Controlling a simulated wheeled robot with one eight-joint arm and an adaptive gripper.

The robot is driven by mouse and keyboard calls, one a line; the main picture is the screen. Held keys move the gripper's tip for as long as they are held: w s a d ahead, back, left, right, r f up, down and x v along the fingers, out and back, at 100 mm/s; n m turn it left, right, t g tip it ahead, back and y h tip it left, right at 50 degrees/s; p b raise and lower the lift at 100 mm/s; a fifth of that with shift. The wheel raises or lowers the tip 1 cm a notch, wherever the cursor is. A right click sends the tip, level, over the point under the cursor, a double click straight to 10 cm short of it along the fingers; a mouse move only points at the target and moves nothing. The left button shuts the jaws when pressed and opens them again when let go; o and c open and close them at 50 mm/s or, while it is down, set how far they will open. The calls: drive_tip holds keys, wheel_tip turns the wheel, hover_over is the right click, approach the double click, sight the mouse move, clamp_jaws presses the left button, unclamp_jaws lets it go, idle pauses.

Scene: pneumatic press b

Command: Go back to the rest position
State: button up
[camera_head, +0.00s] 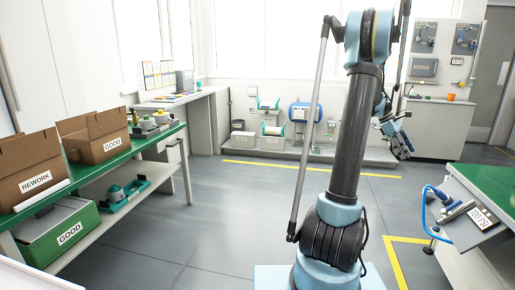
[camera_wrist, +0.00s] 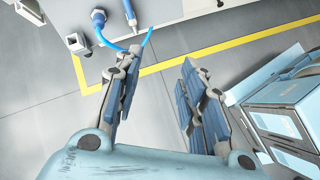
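My gripper (camera_head: 401,143) is on the raised arm, right of the middle in the head view, partly behind the arm's links.
A green-topped bench (camera_head: 489,187) with a blue hose (camera_head: 427,208) stands at the right. A green table at the left bears REWORK (camera_head: 30,168) and GOOD (camera_head: 95,135) cardboard boxes. A green GOOD crate (camera_head: 58,233) is below. The floor (camera_head: 230,215) between is clear.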

drive_tip(key=s+a+r+m+t+y, duration=0.1)
drive_tip(key=s+a, duration=0.3)
drive_tip(key=a, duration=0.5)
drive_tip(key=s+a+m+t, duration=0.2)
drive_tip(key=s+a, duration=0.1)
drive_tip(key=a, duration=0.6)
drive_tip(key=s+a+r+m+t+y, duration=0.1)
drive_tip(key=s+a, duration=0.3)
drive_tip(key=a, duration=0.5)
drive_tip(key=s+a+f+m+t+y, duration=0.1)
drive_tip(key=s+a+f+m+y, duration=0.1)
drive_tip(key=s+a+f, duration=0.4)
drive_tip(key=s+a+f+m+t+y, duration=0.1)
drive_tip(key=s+a+f+m+y, duration=0.1)
drive_tip(key=s+a+f, duration=0.4)
drive_tip(key=s+a, duration=0.4)
drive_tip(key=a, duration=0.2)
drive_tip(key=shift+s+a+f+m, duration=0.25)
drive_tip(key=shift+s+f+m, duration=0.05)
drive_tip(key=shift+m, duration=0.1)
drive_tip(key=shift+c, duration=0.4)
